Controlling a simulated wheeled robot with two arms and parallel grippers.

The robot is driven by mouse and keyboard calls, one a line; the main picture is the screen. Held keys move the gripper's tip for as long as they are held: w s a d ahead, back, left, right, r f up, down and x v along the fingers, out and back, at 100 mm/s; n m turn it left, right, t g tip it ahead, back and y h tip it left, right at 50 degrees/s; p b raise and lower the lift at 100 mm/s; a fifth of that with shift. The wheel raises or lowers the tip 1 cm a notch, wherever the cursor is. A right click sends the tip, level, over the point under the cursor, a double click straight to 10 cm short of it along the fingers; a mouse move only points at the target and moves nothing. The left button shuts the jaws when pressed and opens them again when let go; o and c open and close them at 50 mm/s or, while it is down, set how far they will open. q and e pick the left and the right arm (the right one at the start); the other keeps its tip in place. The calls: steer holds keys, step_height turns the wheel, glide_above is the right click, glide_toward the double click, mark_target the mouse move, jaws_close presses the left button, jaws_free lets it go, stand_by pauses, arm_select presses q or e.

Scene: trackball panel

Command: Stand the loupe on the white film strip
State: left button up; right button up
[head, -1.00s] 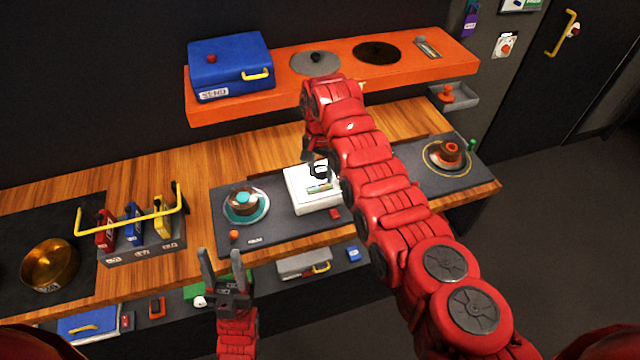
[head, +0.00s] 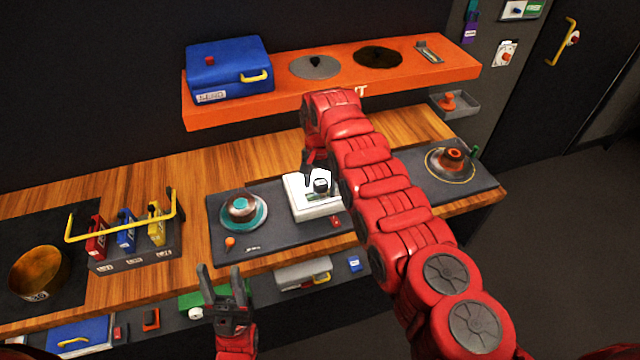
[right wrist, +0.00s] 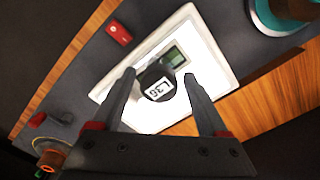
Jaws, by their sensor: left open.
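The loupe (right wrist: 158,82) is a short black cylinder with a white "L36" label on its top. It also shows in the head view (head: 320,186), over the white light box (head: 318,211). Beside its base in the right wrist view, part of the film strip (right wrist: 175,57) shows green; the loupe hides the rest. I cannot tell exactly how far the base overlaps the strip. My right gripper (right wrist: 159,76) points down with its fingers either side of the loupe, a bright gap showing between them and it. My left gripper (head: 220,285) is open and empty before the bench.
A teal saucer with a cup-like object (head: 243,209) stands left of the light box, and a brown round piece (head: 453,160) stands right. A red block (right wrist: 118,33) lies near the box. The orange shelf (head: 300,100) runs behind my right arm.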

mark_target(320, 182)
steer(key=shift+r, duration=0.35)
step_height(320, 182, up, 7)
steer(key=b, duration=0.3)
step_height(320, 182, up, 5)
steer(key=shift+f+p, duration=0.15)
steer(key=shift+p, duration=1.1)
